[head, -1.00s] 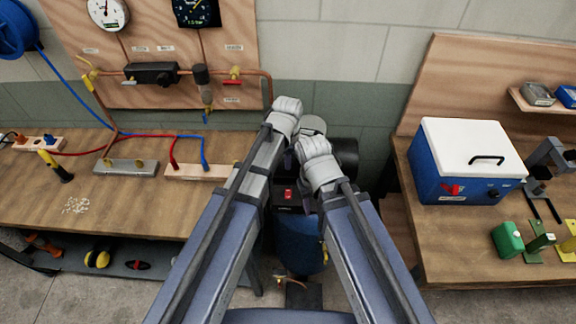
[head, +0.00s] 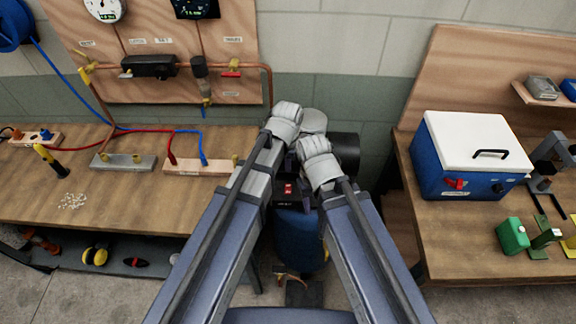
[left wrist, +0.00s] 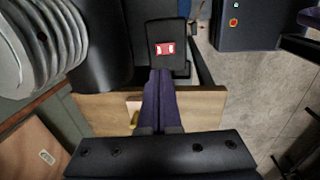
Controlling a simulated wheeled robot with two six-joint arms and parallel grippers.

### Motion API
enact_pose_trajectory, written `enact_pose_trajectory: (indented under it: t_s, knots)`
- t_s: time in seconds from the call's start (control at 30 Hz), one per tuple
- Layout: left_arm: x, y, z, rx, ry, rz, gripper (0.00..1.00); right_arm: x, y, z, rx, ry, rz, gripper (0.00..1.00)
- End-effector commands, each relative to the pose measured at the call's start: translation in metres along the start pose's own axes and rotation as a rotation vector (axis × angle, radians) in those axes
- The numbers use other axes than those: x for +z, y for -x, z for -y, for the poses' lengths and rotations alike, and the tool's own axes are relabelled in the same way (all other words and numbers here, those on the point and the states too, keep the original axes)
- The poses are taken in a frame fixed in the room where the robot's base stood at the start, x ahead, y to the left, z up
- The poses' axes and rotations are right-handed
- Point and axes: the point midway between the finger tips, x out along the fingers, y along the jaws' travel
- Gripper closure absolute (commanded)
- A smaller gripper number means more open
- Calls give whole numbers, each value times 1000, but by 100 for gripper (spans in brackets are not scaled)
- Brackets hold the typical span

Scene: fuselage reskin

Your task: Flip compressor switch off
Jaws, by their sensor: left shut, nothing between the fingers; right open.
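The compressor has a blue tank (head: 297,240) and a black switch box with a small red rocker switch (head: 288,188), seen between my two forearms. In the left wrist view the red switch (left wrist: 165,48) has pale marks on its face; I cannot tell which way it is set. My left gripper (left wrist: 160,72) is shut and empty, its fingertips at the near edge of the switch box, just short of the red rocker; contact is unclear.
A black motor cylinder (head: 345,152) is right of my right wrist. The left workbench (head: 110,205) holds hoses and fittings. The right bench (head: 450,240) carries a blue and white cooler-like box (head: 470,155). The compressor stands in the gap between the benches.

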Motion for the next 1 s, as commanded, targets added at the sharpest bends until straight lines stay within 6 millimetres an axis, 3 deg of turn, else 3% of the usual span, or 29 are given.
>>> enact_pose_trajectory:
  t_s: [0.03, 0.6, 0.8, 1.0]
  knots:
    - [0, -14, 0, 0, 0, 0, 100, -1, -14, 1, 0, 1, 0, 50]
    - [0, -96, 0, 0, 0, 0, 100, -6, -94, 9, 0, -1, 0, 50]
    - [0, -113, 0, 0, 0, -1, 100, -6, -111, 11, 0, -1, 0, 50]
    - [0, -114, 0, -1, 0, -1, 100, -7, -112, 11, 0, -1, 0, 50]
